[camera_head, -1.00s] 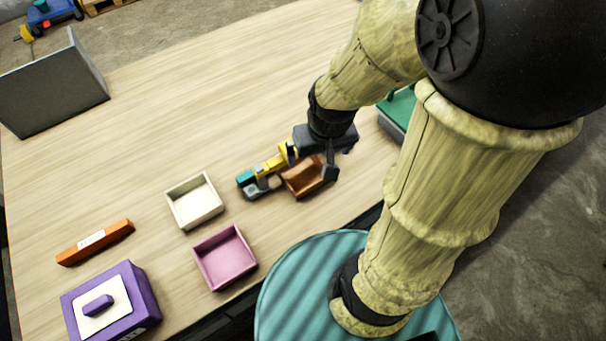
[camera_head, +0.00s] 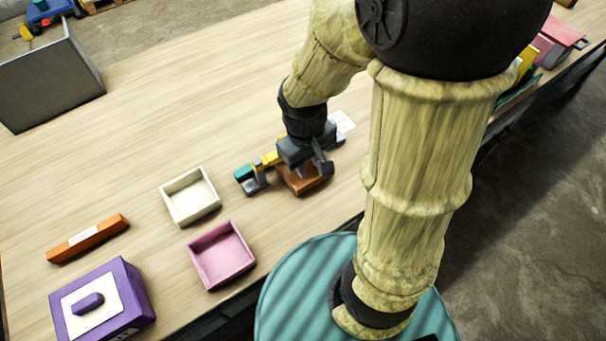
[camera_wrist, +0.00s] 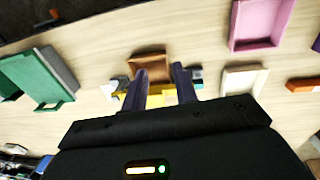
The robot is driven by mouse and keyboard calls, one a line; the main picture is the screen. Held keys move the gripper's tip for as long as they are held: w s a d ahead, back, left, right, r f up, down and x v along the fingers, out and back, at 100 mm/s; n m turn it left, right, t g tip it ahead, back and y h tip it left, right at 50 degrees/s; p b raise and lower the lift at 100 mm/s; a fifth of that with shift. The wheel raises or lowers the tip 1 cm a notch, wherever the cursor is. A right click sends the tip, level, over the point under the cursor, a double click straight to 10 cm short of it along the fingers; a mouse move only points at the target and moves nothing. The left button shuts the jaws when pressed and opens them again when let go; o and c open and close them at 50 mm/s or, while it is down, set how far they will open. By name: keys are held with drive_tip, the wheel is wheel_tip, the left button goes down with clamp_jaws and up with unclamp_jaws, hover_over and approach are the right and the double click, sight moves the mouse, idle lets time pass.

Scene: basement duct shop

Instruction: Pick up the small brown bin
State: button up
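The small brown bin (camera_head: 304,180) sits on the wooden table, right of the pink bin, in the head view. In the wrist view the brown bin (camera_wrist: 150,66) lies beyond my fingertips, upper middle. My gripper (camera_head: 312,166) is just above the bin in the head view and partly hides it. Whether a finger touches the bin cannot be told.
A yellow and teal toy (camera_head: 258,170) lies close to the brown bin's left side. A cream bin (camera_head: 190,197), a pink bin (camera_head: 221,256), an orange bar (camera_head: 88,238) and a purple box (camera_head: 101,303) stand further left. A green bin (camera_wrist: 42,78) shows in the wrist view.

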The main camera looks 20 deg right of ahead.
wheel_tip(320, 180, down, 10)
drive_tip(key=a+r+n+g+h+b, duration=0.1)
drive_tip(key=a+n+g+h+b, duration=0.15)
drive_tip(key=n+b, duration=0.35)
drive_tip(key=n+t+h+b, duration=0.6)
drive_tip(key=n+h+b, duration=0.4)
drive_tip(key=n+b, duration=0.25)
approach(296, 189)
wheel_tip(296, 189, up, 3)
drive_tip(key=a, duration=0.2)
drive_tip(key=shift+s+d+r+m, duration=0.1)
drive_tip(key=shift+s+r+m, duration=0.2)
drive_tip(key=shift+s+m, duration=0.15)
drive_tip(key=shift+w+d, duration=0.1)
drive_tip(key=shift+y, duration=0.25)
drive_tip(key=b+x, duration=0.1)
drive_tip(key=x, duration=1.1)
drive_tip(key=b+x, duration=0.1)
drive_tip(key=x, duration=0.4)
drive_tip(key=shift+f, duration=0.15)
